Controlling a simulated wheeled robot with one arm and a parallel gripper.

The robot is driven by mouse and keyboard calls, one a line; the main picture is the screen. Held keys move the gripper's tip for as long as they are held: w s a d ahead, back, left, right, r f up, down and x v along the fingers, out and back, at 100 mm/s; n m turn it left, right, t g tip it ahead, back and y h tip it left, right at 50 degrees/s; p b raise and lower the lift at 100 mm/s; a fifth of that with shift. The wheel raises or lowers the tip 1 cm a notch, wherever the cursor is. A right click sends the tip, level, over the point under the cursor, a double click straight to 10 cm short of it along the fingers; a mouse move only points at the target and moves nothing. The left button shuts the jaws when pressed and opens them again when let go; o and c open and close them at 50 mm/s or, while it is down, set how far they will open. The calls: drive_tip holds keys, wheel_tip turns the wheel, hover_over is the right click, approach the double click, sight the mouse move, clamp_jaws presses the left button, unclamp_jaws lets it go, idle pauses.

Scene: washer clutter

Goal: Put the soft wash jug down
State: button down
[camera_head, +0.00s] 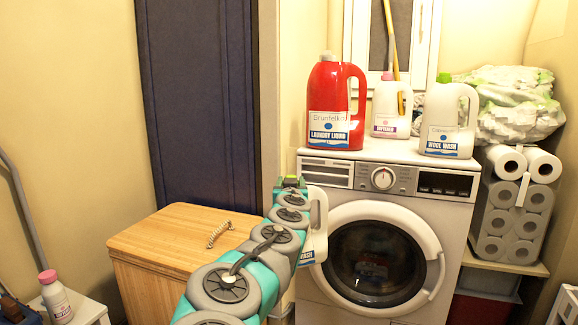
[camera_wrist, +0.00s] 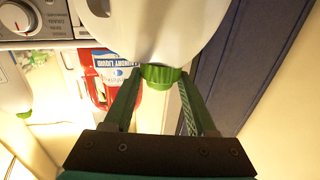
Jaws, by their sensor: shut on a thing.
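The soft wash jug (camera_head: 318,222) is a white jug with a handle and a blue-and-white label, in front of the washer's left side in the head view. My arm hides its left part. In the wrist view the white jug (camera_wrist: 150,35) fills the top middle, with its green cap (camera_wrist: 160,77) toward me. My gripper (camera_wrist: 158,72) is shut on the jug near its cap, one finger on each side. The jug appears held in the air. Its base is out of the wrist view and its label is only partly readable.
The washer top (camera_head: 385,155) carries a red laundry liquid jug (camera_head: 330,105), a pink-capped softener bottle (camera_head: 388,108) and a green-capped wool wash jug (camera_head: 445,122). A wooden cabinet (camera_head: 150,240) at left has a mostly bare top with a small coiled object (camera_head: 219,233). Paper rolls (camera_head: 515,205) stand at right.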

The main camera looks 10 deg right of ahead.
drive_tip(key=w+f+n+y, duration=0.1)
drive_tip(key=f, duration=0.3)
drive_tip(key=w+d+f+n+y, duration=0.1)
drive_tip(key=f+y, duration=0.1)
drive_tip(key=f, duration=0.3)
drive_tip(key=w+f+y, duration=0.1)
drive_tip(key=w+f, duration=0.1)
drive_tip(key=f, duration=0.2)
drive_tip(key=shift+d+f+n+t+y, duration=0.2)
drive_tip(key=shift+f+n+t+y, duration=0.1)
drive_tip(key=shift+f+n, duration=0.1)
drive_tip(key=shift+d+r, duration=0.1)
drive_tip(key=shift+r, duration=0.4)
drive_tip(key=shift+d+f, duration=0.1)
